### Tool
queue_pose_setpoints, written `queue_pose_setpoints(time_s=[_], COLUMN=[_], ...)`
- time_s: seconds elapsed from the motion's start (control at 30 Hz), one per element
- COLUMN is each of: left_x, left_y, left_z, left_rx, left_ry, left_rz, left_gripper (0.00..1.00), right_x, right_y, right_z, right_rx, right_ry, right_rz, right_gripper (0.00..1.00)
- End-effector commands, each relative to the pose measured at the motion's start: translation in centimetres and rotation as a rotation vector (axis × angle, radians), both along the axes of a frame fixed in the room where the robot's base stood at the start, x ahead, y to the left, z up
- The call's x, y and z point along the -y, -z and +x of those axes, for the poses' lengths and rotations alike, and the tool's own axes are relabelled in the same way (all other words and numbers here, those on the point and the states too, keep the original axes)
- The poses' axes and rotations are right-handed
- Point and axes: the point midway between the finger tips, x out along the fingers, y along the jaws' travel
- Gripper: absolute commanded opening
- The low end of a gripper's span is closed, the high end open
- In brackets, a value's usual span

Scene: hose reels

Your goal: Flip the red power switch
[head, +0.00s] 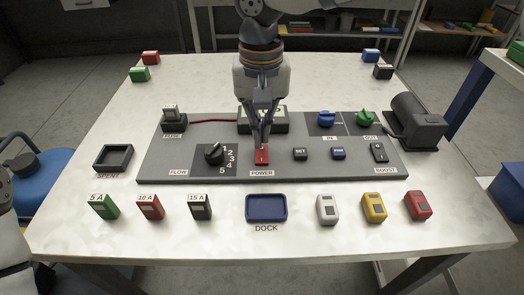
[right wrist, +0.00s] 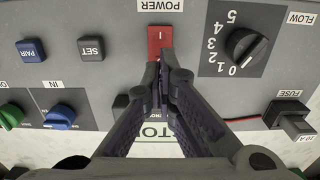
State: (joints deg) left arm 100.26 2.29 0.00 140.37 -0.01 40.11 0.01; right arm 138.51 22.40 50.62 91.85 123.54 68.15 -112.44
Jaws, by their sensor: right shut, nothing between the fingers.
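The red power switch (head: 262,158) sits on the grey control panel (head: 340,165), just above the POWER label. It also shows in the right wrist view (right wrist: 160,38), with a small white mark on its face. My right gripper (head: 262,142) points down at the switch, its fingers shut with nothing between them. In the right wrist view the fingertips (right wrist: 161,62) overlap the lower part of the switch; I cannot tell whether they touch it. My left gripper is not in view; only pale parts of my left arm show at the left edge.
On the panel, the black flow dial (head: 214,154) lies left of the switch and the SET button (head: 300,154) right of it. A fuse holder (head: 173,118) and blue and green knobs stand behind. Fuses, the blue dock tray (head: 266,208) and coloured blocks line the front.

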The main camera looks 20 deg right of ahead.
Motion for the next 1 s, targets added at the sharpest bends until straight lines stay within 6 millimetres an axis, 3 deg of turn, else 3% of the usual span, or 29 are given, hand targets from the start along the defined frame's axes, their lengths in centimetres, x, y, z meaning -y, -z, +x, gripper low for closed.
queue_pose_setpoints(time_s=[1.0], left_x=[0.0], left_y=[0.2], left_z=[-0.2], left_rx=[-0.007], left_ry=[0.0], left_rz=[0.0], left_gripper=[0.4], right_x=[0.0], right_y=[1.3], right_z=[0.0], right_rx=[-0.001], right_ry=[0.001], right_rz=[-0.001], right_gripper=[0.0])
